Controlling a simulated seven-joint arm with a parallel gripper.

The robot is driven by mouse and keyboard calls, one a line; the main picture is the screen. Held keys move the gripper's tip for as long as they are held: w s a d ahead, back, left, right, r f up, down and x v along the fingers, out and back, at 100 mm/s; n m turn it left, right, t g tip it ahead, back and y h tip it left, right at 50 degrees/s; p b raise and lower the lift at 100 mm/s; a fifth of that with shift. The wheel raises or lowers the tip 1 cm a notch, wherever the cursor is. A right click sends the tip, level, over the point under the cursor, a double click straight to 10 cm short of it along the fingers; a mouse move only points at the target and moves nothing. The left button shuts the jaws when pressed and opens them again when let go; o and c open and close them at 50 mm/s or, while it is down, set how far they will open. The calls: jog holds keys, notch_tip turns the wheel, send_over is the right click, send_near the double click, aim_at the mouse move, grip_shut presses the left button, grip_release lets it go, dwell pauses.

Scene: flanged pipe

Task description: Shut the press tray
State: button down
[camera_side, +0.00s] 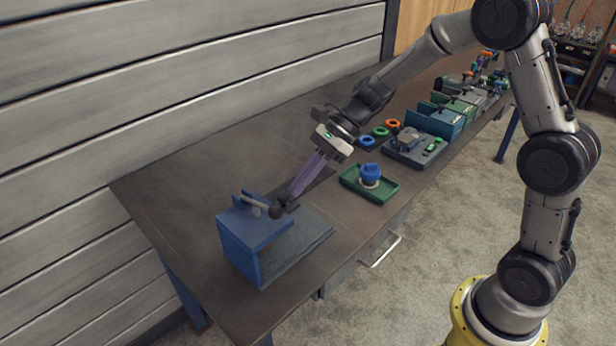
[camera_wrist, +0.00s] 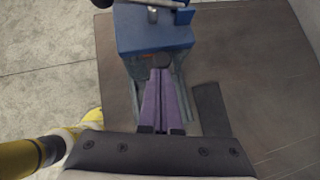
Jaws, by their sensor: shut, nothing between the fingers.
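The blue press (camera_side: 252,229) stands at the left end of the bench, with a pale lever bar (camera_side: 254,201) on top. Its dark grey tray (camera_side: 305,243) lies low and extends out to the right from under the blue top. My gripper (camera_side: 291,193) has its long purple fingers together, pointing down at the press's right side, close to dark round knobs (camera_side: 278,211). In the wrist view the fingertips (camera_wrist: 160,72) are just short of a dark knob (camera_wrist: 163,60) at the blue press's (camera_wrist: 150,36) edge. I cannot tell whether they touch it. The fingers hide part of the tray.
A green tray (camera_side: 378,192) with a blue part (camera_side: 370,173) stands to the right. Behind it are coloured rings (camera_side: 380,131) and a grey fixture (camera_side: 413,148). A dark flat strip (camera_wrist: 210,109) lies beside the press. The bench behind the press is clear.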

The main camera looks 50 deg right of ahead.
jog(key=shift+a, duration=0.35)
